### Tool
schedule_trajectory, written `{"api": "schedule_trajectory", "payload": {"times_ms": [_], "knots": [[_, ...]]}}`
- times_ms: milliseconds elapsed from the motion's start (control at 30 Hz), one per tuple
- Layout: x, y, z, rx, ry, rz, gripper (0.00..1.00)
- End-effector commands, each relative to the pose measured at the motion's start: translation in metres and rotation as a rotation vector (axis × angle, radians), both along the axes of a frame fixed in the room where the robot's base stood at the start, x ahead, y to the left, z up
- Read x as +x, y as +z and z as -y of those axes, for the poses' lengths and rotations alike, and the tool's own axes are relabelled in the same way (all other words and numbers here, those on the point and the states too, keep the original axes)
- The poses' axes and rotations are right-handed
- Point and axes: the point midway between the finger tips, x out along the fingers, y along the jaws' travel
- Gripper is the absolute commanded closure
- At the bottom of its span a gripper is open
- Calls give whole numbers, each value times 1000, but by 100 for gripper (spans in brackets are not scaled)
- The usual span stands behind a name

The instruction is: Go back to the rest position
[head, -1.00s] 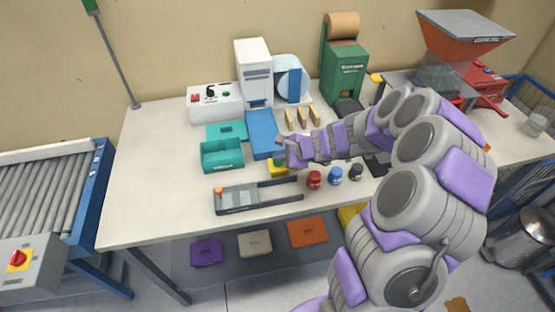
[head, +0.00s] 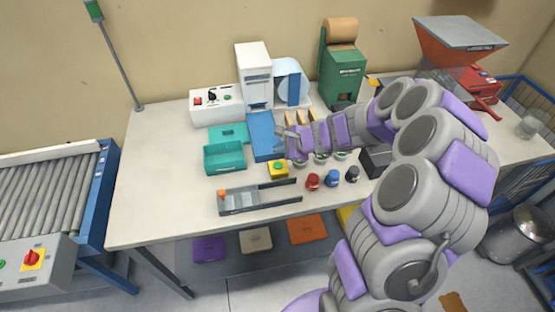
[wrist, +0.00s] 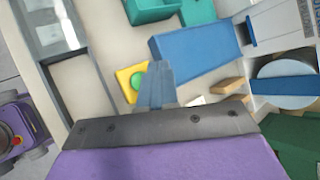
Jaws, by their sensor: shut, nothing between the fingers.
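My gripper (head: 281,139) is in the air above the table, near the right edge of the blue block (head: 262,137). In the wrist view its fingers (wrist: 155,72) are together, with nothing seen between them. They overlap the view of a yellow box with a green button (wrist: 130,80), which also shows in the head view (head: 278,170), below the gripper. I cannot tell the exact height of the gripper. My arm reaches in from the right, bent over the table.
A grey rack (head: 238,201) lies near the front edge. Red (head: 313,182), blue (head: 333,178) and black (head: 352,174) jars stand beside it. A teal bin (head: 224,157) is at left. Machines line the back. The left tabletop is clear.

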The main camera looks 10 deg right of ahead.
Motion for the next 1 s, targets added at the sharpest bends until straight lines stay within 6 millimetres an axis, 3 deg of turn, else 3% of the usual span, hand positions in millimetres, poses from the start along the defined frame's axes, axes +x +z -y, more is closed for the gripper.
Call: {"api": "schedule_trajectory", "payload": {"times_ms": [667,867,1000], "knots": [[-3,14,-7,-7,34,14,100],[-40,61,-57,-72,299,103,100],[-90,94,-92,-154,557,162,100]]}}
